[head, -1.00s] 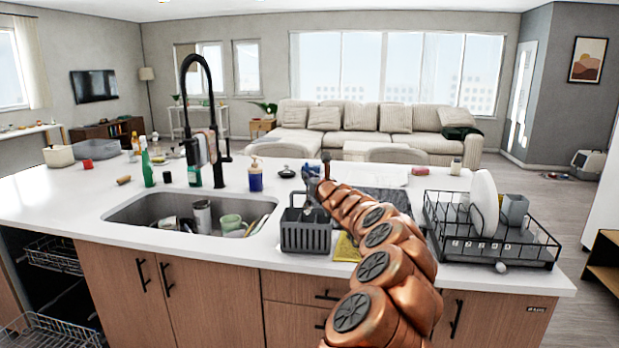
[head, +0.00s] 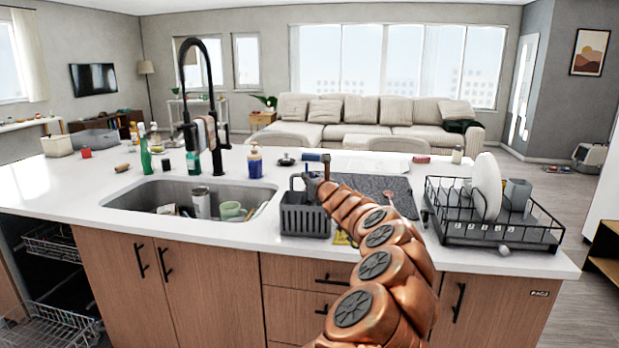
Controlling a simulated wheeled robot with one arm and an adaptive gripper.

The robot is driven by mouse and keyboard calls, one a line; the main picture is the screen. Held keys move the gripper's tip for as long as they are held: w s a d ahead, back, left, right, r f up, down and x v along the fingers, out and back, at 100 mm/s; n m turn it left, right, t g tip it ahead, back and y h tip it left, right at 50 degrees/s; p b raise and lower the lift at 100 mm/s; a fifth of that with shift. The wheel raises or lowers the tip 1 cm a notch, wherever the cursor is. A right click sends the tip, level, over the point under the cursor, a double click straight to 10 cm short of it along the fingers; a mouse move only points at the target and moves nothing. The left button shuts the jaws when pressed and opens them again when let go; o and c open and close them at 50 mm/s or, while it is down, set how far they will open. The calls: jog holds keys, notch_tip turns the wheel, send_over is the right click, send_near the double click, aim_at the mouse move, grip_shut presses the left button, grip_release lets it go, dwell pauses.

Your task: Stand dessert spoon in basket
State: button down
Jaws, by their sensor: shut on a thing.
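The grey slotted cutlery basket (head: 305,222) with a raised handle stands on the white counter just right of the sink. My gripper (head: 311,181) is over the basket's back part, at its handle, and is shut. The thin thing in it is too small and too covered to make out clearly; I take it to be the dessert spoon. My copper arm comes in from the lower right and hides part of the counter beside the basket. I cannot tell whether the spoon's end is inside the basket or above it.
The sink (head: 128,201) holds a cup and a green mug. A black dish rack (head: 500,238) with a plate stands at the right. A dark mat (head: 372,184) with a small reddish utensil lies behind my arm. A blue soap bottle (head: 255,163) stands behind the sink.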

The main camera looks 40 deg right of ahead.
jog(key=shift+f, duration=0.15)
jog(key=c, duration=1.1)
grip_release()
jog(key=shift+s, duration=0.15)
jog(key=v, duration=0.3)
jog(key=shift+v, duration=4.35)
jog(key=shift+a, duration=0.1)
